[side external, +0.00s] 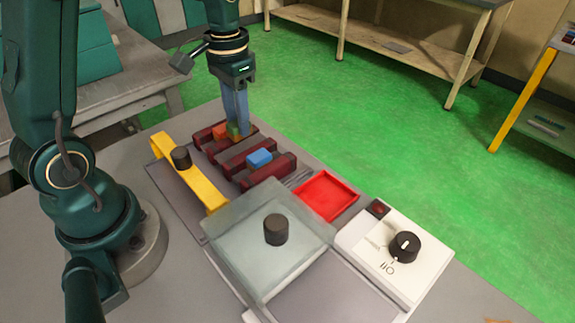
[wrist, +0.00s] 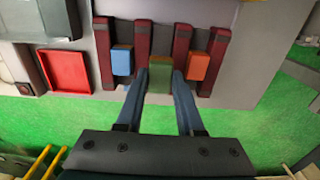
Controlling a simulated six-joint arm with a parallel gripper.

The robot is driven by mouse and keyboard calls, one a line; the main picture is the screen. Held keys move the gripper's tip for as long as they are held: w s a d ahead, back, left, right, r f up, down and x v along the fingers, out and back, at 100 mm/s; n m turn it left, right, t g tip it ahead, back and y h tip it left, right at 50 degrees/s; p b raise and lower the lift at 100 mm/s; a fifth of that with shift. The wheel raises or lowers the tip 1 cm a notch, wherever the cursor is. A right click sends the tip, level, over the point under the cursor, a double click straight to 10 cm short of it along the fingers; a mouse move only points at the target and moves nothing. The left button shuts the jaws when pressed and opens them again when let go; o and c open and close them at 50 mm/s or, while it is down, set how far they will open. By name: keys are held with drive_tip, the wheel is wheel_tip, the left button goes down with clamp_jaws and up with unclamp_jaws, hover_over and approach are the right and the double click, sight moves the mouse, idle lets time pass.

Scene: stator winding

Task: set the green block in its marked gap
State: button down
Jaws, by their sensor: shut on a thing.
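The green block (wrist: 159,76) is between the two blue fingers of my gripper (wrist: 160,82) in the wrist view. My gripper is shut on it. The block sits between two dark red bars (wrist: 142,40), close to the middle gap. In the side view my gripper (side external: 236,128) points down over the bars, and the green block (side external: 234,131) shows only in part at the fingertips. A blue block (wrist: 122,60) is in the gap on the left and an orange block (wrist: 198,66) in the gap on the right in the wrist view. I cannot tell whether the green block touches the bottom.
A red tray (side external: 326,195) lies beside the bars. A yellow bar with a black knob (side external: 181,158), a grey translucent cover with a black knob (side external: 276,230) and a white box with a dial (side external: 403,247) stand nearby.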

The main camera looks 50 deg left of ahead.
drive_tip(key=shift+f, duration=0.25)
drive_tip(key=shift+f, duration=0.3)
drive_tip(key=shift+f, duration=0.8)
idle(1.0)
drive_tip(key=shift+c, duration=1.1)
unclamp_jaws()
drive_tip(key=shift+r, duration=3.55)
